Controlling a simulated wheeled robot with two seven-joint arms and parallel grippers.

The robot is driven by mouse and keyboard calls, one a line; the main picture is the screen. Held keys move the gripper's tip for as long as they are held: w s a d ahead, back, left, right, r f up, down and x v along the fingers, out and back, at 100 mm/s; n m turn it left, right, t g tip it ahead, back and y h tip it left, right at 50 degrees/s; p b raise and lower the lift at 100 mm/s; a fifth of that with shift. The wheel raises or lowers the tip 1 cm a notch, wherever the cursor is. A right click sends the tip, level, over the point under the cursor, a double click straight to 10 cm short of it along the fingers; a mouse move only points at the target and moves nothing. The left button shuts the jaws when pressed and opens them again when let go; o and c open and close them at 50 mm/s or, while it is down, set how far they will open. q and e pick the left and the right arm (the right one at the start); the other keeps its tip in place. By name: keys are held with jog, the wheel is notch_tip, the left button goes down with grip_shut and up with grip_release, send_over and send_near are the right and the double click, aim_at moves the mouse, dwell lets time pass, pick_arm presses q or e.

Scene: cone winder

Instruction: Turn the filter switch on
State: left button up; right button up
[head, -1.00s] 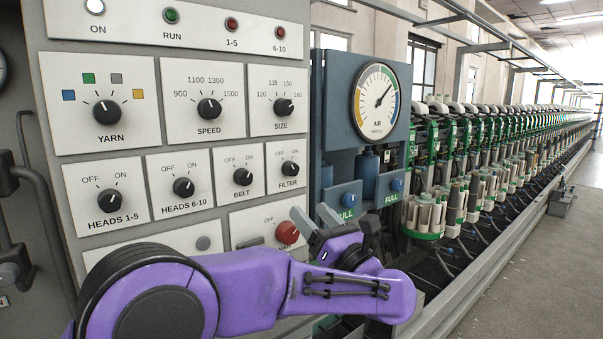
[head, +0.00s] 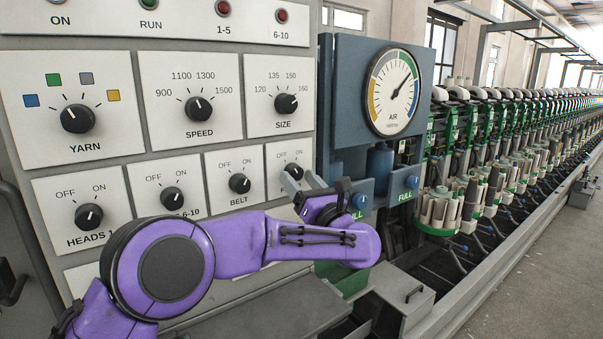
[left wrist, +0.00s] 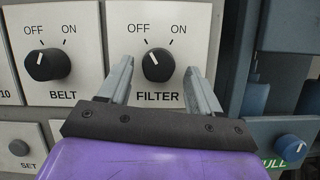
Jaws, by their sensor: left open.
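The filter switch (head: 293,171) is a black round knob on a white plate, partly hidden by my left gripper in the head view. In the left wrist view the same filter knob (left wrist: 158,66) shows whole, and its white mark leans up and left towards OFF. My left gripper (head: 303,180) is open in front of the lower part of the filter plate. In the left wrist view its two grey fingers (left wrist: 163,77) stand to the left and right of the knob, with gaps between them and it. I cannot tell how far the tips are from the panel. My right gripper is not in view.
The belt knob (left wrist: 47,64) is close on the left. A grey metal ledge (head: 270,310) lies under my arm.

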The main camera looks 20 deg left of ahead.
pick_arm(q)
jog(key=shift+s+r, duration=0.2)
jog(key=shift+r, duration=0.05)
jog(key=shift+w, duration=0.1)
jog(key=c, duration=1)
jog(key=shift+c, duration=0.2)
